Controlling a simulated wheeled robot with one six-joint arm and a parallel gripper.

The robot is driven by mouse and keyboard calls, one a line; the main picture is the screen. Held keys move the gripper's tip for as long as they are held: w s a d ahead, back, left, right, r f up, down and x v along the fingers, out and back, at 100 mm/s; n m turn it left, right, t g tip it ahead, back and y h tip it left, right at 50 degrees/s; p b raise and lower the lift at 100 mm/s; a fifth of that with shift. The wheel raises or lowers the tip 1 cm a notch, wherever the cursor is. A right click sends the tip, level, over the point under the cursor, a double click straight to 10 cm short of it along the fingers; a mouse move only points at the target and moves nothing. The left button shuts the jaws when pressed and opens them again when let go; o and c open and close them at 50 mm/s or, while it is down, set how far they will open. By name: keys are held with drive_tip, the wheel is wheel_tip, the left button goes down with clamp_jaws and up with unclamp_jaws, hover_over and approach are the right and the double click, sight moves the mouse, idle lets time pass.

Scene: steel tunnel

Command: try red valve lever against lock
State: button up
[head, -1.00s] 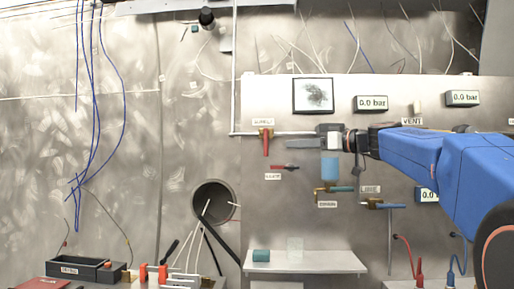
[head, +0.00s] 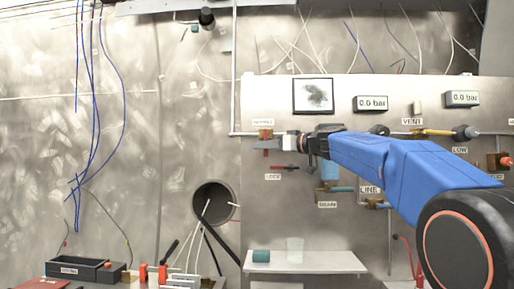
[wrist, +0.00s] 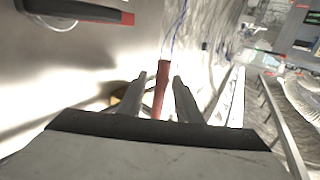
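The red valve lever (head: 265,153) hangs down from its brass valve body (head: 265,134) on the panel, under a small label. My gripper (head: 264,146) is in front of it and hides most of the lever in the head view. In the wrist view the red lever (wrist: 161,88) stands between my two fingers (wrist: 161,98), with gaps visible on both sides, so the gripper is open around it. The lock (head: 287,168), a small red and black piece above a LOCK label, sits just below and right of the lever. A black and red piece (wrist: 80,10) in the wrist view's upper left looks like it.
A pale blue cylinder (head: 329,170) and other valves with brass bodies (head: 325,188) are below my arm. Gauges (head: 371,103) reading 0.0 bar hang above. A shelf (head: 318,263) holds a teal block and a clear cup.

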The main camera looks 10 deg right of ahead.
drive_tip(key=shift+x, duration=1.65)
clamp_jaws()
drive_tip(key=shift+s+d+f+n+g+h, duration=0.1)
drive_tip(key=shift+d+f+n+g+h, duration=0.1)
drive_tip(key=shift+d+n+g+h, duration=0.25)
drive_tip(key=shift+a, duration=0.1)
unclamp_jaws()
